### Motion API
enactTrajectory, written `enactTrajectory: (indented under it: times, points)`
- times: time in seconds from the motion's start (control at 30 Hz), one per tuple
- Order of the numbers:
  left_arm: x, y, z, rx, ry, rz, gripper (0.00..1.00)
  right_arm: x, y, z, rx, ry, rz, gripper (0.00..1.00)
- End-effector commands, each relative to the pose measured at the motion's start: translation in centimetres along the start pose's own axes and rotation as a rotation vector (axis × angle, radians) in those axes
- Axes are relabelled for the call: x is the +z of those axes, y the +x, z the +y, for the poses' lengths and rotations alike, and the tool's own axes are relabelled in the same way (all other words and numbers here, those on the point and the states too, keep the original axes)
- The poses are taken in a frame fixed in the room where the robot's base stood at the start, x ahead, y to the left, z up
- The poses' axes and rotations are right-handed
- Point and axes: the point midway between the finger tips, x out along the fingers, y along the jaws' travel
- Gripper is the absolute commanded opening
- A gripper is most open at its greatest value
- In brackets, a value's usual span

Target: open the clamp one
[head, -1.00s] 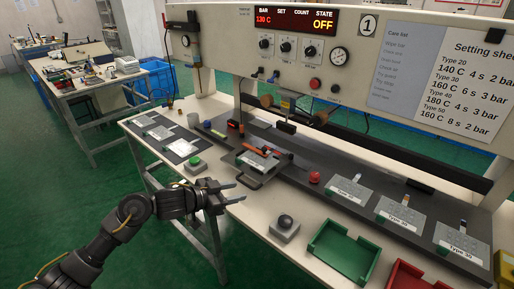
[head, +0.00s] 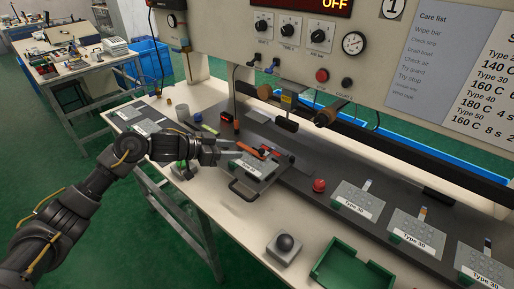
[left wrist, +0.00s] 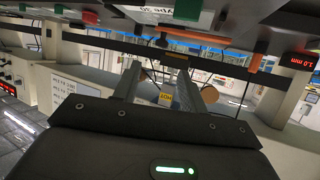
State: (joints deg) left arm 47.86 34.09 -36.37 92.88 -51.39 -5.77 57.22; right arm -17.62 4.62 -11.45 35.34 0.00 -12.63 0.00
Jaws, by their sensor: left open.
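The clamp with an orange-red handle (head: 262,154) sits on a small sliding fixture (head: 245,188) with a black front pull handle, in the middle of the bench. A grey keypad plate (head: 258,168) lies in the fixture under the clamp. My left gripper (head: 243,149) is open, its fingertips close to the left end of the clamp handle; I cannot tell whether they touch it. My right gripper is not in view.
A red knob (head: 319,185) stands right of the fixture. Labelled plates (head: 357,203) lie to the right. The press head (head: 290,104) hangs behind. The bench front left of the button box is clear.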

Motion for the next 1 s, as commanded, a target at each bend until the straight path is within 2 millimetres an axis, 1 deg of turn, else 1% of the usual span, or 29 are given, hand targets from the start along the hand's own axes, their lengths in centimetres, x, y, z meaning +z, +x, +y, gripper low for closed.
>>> enactTrajectory:
  times: [0.07, 0.17, 0.3, 0.4, 0.5, 0.6, 0.7, 0.93, 0.97, 1.0]
  points:
    - [-0.1, 1.2, 0.1, 0.002, -0.004, 0.0, 0.42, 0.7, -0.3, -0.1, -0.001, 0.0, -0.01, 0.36]
    - [-0.1, 3.1, 0.1, 0.001, -0.005, 0.0, 0.42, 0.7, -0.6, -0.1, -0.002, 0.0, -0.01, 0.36]
    - [-0.2, 5.9, 0.1, 0.002, -0.002, 0.0, 0.42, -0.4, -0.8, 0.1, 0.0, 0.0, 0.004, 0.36]
    - [-0.1, 7.5, 0.1, 0.002, -0.001, -0.001, 0.42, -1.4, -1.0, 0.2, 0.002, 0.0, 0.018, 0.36]
    - [-0.1, 8.7, 0.1, 0.002, -0.001, 0.0, 0.42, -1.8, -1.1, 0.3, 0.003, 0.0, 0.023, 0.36]
    - [-0.1, 9.5, 0.1, 0.002, 0.001, 0.0, 0.42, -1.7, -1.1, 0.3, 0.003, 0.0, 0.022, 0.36]
    - [-0.1, 9.8, 0.1, 0.002, 0.001, -0.001, 0.42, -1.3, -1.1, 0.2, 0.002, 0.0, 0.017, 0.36]
    - [-0.1, 9.9, 0.1, 0.002, 0.001, -0.001, 0.42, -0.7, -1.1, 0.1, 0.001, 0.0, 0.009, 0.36]
    - [-0.1, 9.9, 0.1, 0.002, 0.001, -0.001, 0.41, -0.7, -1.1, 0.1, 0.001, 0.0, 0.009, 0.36]
    - [-0.1, 9.9, 0.1, 0.002, 0.001, -0.001, 0.36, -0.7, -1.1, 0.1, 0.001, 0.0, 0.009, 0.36]
